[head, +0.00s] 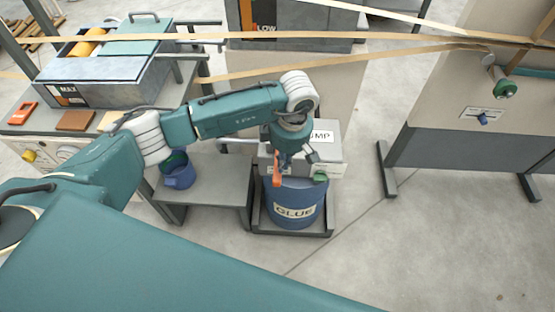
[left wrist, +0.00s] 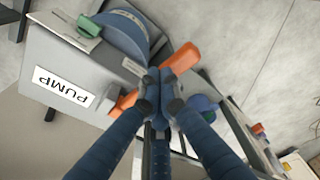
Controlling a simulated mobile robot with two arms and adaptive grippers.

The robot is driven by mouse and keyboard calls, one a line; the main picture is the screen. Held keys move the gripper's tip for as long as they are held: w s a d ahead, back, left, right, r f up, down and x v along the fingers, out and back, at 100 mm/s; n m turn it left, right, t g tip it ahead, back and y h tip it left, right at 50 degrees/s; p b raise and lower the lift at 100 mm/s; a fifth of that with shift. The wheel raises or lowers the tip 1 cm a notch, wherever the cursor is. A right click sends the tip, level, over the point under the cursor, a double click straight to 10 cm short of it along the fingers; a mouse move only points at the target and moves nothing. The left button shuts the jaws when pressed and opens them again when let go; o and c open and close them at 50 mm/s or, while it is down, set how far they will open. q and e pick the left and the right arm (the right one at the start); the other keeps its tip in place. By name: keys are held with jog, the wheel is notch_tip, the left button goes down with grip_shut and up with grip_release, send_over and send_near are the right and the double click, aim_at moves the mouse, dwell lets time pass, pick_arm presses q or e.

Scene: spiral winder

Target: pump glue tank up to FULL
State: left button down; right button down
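A blue drum labelled GLUE (head: 294,211) stands in a low dark tray. A grey box labelled PUMP (head: 331,157) sits above it, with a green part (head: 320,177) at its front; the box also shows in the left wrist view (left wrist: 42,70). My left gripper (head: 281,160) is at the left side of this box. In the left wrist view its fingers (left wrist: 160,88) are closed around an orange handle (left wrist: 182,59), which sticks out on both sides of them. No level mark reading FULL is in view. My right gripper is not in view.
A dark grey shelf (head: 212,186) stands left of the drum with a blue cup (head: 180,176) on it. A grey trough marked MAX (head: 110,82) is at upper left. Tan bands (head: 400,50) cross above. The floor at right front is clear.

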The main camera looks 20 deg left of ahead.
pick_arm(q)
jog(key=shift+d+r, duration=0.2)
jog(key=shift+d, duration=0.4)
jog(key=shift+d+r, duration=0.15)
jog(key=shift+d, duration=0.45)
notch_tip(320, 180, up, 12)
jog(key=d, duration=0.1)
jog(key=shift+d, duration=0.15)
jog(key=shift+s, duration=0.1)
